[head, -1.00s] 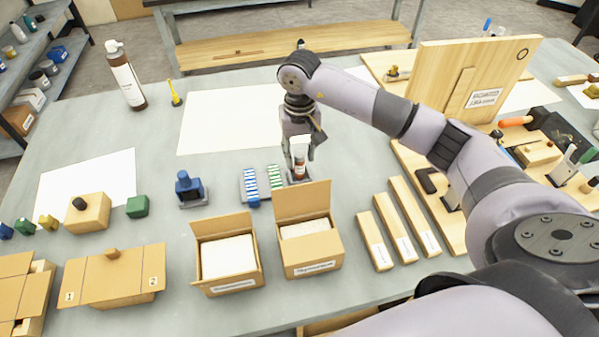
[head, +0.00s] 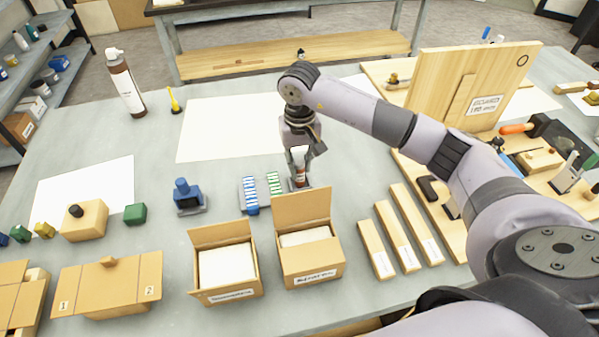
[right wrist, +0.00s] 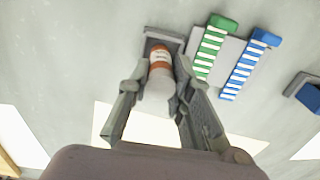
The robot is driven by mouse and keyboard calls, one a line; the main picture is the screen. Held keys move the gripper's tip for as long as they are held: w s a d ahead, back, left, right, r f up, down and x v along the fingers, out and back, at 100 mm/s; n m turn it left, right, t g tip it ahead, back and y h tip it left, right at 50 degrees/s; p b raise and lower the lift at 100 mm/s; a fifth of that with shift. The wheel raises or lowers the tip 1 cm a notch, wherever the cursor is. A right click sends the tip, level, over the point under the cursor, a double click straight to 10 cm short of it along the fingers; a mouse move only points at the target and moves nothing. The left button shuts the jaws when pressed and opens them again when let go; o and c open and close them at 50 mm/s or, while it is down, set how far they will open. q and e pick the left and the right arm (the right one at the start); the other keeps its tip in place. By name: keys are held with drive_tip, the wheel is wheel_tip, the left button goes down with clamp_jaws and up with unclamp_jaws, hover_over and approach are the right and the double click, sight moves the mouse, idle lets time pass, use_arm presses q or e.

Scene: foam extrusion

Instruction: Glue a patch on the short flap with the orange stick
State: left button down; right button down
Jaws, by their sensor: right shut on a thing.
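The orange stick (head: 299,168) is a glue stick with an orange and white label and a white upper part. It stands upright at the grey holder (right wrist: 165,38), and its label also shows in the right wrist view (right wrist: 160,58). My right gripper (head: 302,153) points down from above and is shut on the stick's white part. A brown carton (head: 85,287) at the lower left has flaps marked 1 and 2. I cannot tell which flap is the short one. My left gripper is out of view.
Green (head: 274,184) and blue (head: 250,194) striped strips lie just left of the stick. Two open boxes, left (head: 227,285) and right (head: 312,272), stand in front. A blue stamp-like tool (head: 188,196) stands farther left. White sheets cover the table behind.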

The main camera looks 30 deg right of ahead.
drive_tip(key=shift+r, duration=0.15)
drive_tip(key=shift+r+p, duration=1.1)
drive_tip(key=shift+r, duration=1.8)
drive_tip(key=c, duration=2)
unclamp_jaws()
clamp_jaws()
